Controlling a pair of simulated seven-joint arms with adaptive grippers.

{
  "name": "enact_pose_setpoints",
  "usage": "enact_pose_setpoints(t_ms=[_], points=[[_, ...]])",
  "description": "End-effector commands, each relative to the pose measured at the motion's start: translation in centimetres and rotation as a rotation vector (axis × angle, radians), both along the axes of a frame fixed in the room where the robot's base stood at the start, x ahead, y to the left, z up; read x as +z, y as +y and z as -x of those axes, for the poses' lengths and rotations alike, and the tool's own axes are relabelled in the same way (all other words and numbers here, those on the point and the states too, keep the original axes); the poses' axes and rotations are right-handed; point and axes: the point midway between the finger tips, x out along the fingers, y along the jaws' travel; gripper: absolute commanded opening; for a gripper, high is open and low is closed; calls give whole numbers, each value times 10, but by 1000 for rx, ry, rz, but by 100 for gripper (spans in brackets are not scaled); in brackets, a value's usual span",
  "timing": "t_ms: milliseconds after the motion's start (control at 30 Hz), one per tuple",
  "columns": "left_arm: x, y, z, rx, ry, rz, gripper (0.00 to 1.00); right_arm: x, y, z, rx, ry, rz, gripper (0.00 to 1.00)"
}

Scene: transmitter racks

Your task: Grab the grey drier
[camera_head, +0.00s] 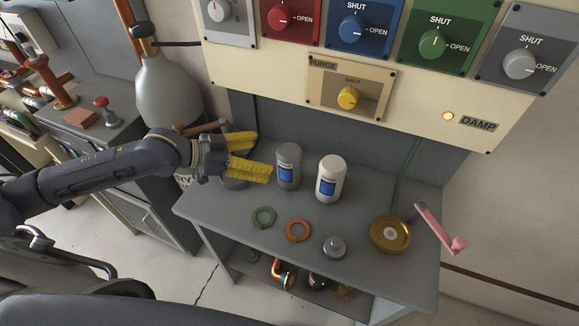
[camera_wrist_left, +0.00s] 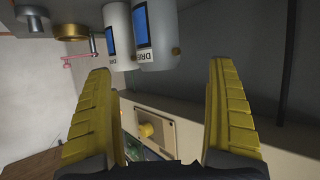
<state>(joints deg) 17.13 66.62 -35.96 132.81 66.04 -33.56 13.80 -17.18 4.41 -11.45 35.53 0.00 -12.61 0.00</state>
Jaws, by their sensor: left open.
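The grey drier (camera_head: 289,168), a grey canister with a blue label, stands upright on the grey table (camera_head: 370,272). A white drier (camera_head: 331,182) stands just to its right. My left gripper (camera_head: 262,156) is open at the table's back left, its yellow fingers pointing toward the grey drier from the left. Nothing is between the fingers. In the left wrist view, the grey drier (camera_wrist_left: 165,48) is at the top, beyond the open fingers, with the white drier (camera_wrist_left: 121,50) partly behind it. My right gripper is not seen.
A green ring (camera_head: 264,218), an orange ring (camera_head: 298,231), a small grey knob-like part (camera_head: 334,247) and a brass disc (camera_head: 390,235) lie in front. A pink crank (camera_head: 440,230) is at the right edge. The valve panel (camera_head: 410,110) overhangs the table's back.

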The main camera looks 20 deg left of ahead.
Motion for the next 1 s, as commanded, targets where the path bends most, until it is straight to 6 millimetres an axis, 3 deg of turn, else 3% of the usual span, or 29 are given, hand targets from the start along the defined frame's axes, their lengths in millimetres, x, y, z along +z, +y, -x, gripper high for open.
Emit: enact_pose_setpoints(t_ms=[200, 667, 1000], points=[[-11, -18, -14, 0, 0, 2, 90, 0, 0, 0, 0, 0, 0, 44], [-21, -32, -26, 0, 1, -1, 90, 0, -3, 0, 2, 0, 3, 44], [-38, -55, -42, 1, 1, 1, 90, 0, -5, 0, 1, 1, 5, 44]])
